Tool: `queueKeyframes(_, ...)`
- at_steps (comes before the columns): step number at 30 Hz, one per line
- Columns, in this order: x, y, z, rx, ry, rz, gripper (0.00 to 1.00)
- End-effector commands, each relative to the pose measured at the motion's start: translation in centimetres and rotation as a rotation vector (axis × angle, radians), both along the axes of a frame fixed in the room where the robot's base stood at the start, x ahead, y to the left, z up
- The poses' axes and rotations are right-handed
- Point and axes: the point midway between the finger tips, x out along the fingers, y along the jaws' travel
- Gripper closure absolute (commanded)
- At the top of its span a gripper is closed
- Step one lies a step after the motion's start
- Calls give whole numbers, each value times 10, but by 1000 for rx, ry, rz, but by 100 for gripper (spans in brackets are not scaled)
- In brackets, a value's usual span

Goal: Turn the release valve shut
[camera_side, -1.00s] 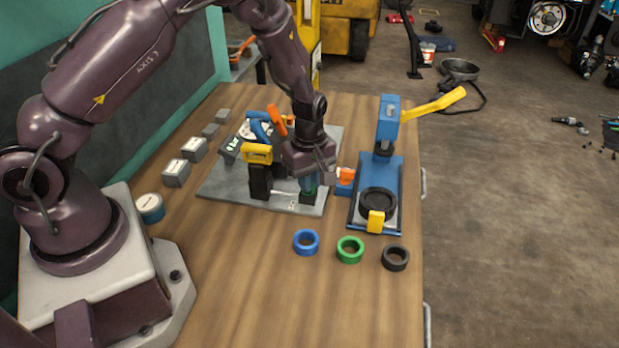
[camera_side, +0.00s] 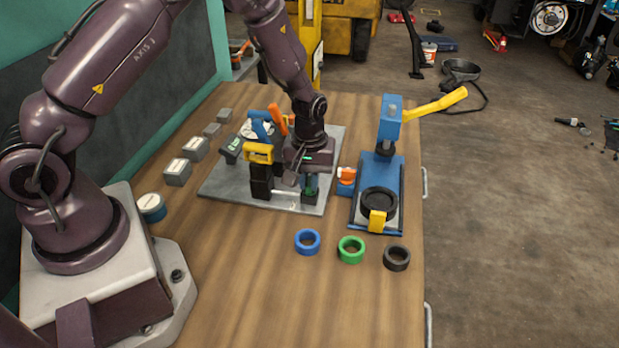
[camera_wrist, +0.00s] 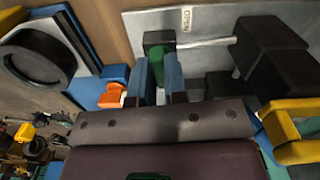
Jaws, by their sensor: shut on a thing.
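The release valve appears to be the green handle (camera_wrist: 155,60) on a small dark block at the front edge of the grey plate (camera_side: 228,184). My gripper (camera_side: 310,184) points down over it. In the wrist view, the two blue fingers of my gripper (camera_wrist: 157,82) are shut on either side of the green handle. A metal pipe (camera_wrist: 205,43) runs from the valve block to a black block (camera_wrist: 270,50). A label reading OPEN (camera_wrist: 186,18) is on the plate beside the valve. The lower part of the handle is hidden.
A yellow-handled part (camera_side: 259,153) stands close left of my gripper. Blue (camera_side: 307,241), green (camera_side: 351,249) and black (camera_side: 396,257) rings lie in front.

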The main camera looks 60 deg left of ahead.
Motion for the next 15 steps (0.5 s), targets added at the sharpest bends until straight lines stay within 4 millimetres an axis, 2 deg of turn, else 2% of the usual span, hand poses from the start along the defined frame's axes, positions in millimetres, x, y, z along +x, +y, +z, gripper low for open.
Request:
queueKeyframes(14, 0, -1, 1, -2, 1, -14, 100)
queueKeyframes(15, 0, -1, 1, -2, 1, -14, 80)
